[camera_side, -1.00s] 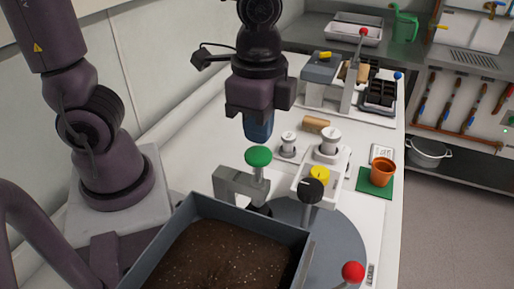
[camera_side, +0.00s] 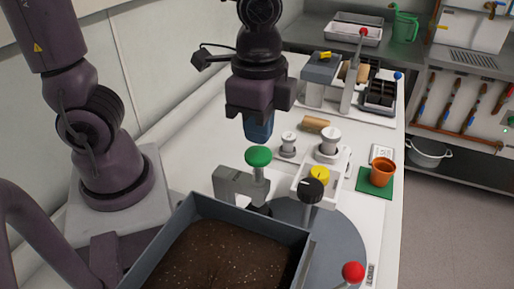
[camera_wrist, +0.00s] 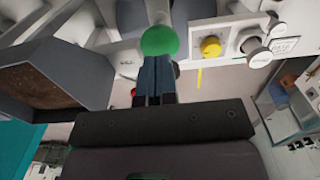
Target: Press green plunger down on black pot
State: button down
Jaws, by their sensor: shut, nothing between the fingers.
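The green plunger (camera_side: 258,157) is a round knob on a light stem held by a grey bracket (camera_side: 228,184). It stands behind the soil bin. My gripper (camera_side: 257,138) points down with its blue fingers together, just above the green knob in the side view. In the wrist view the shut fingers (camera_wrist: 157,62) reach to the edge of the green knob (camera_wrist: 159,41); I cannot tell whether they touch it. A black pot (camera_side: 261,208) shows only in part under the plunger, mostly hidden by the bin wall.
A grey bin of soil (camera_side: 205,262) stands in front. An orange pot (camera_side: 382,172) stands on a green mat. White-topped posts stand behind.

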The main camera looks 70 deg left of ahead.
aim_at(258, 151)
jog(key=shift+f, duration=2.45)
jog(key=shift+r, duration=5.1)
jog(key=shift+a+f+n, duration=0.1)
jog(key=shift+f+n, duration=0.25)
jog(key=shift+n, duration=0.35)
jog(key=s+a+r+n+t, duration=0.3)
jog(key=a+n+t, duration=0.2)
jog(key=a+n, duration=0.2)
jog(key=shift+s+a+r+n+t, duration=0.2)
jog(key=shift+a+r+n+t, duration=0.1)
jog(key=shift+a, duration=0.5)
